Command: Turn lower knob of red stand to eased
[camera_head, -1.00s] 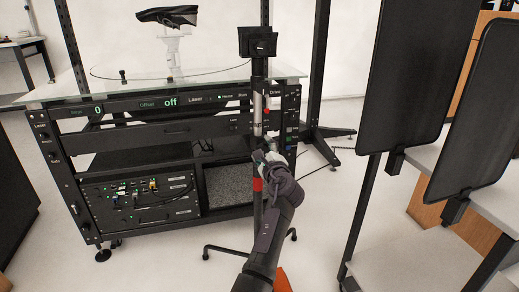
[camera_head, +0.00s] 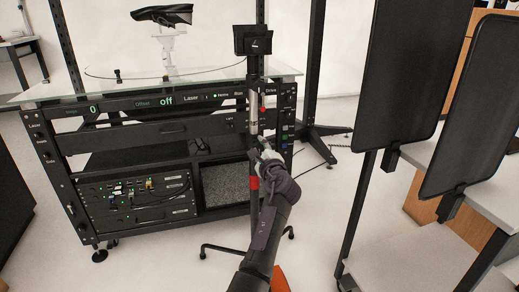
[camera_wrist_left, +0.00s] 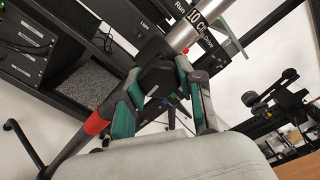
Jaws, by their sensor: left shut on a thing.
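The red stand (camera_head: 252,210) is a dark upright pole with a red band, in front of the equipment bench. Its upper tube is silvery, and a small red part shows beside it. In the left wrist view, its red band (camera_wrist_left: 97,124) lies left of my fingers. My left gripper (camera_head: 262,149) is at the pole just above the red band. In the left wrist view, its teal fingers are shut on the lower knob (camera_wrist_left: 160,78), a black part at the pole's collar. The fingers partly hide the knob, and its turn setting cannot be read. My right gripper is not in view.
The bench (camera_head: 150,130) with displays and a glass top stands close behind the pole. Dark panels (camera_head: 405,80) on a frame stand to the right. The stand's feet (camera_head: 222,250) spread on the floor. Open floor lies between the stand and the panels.

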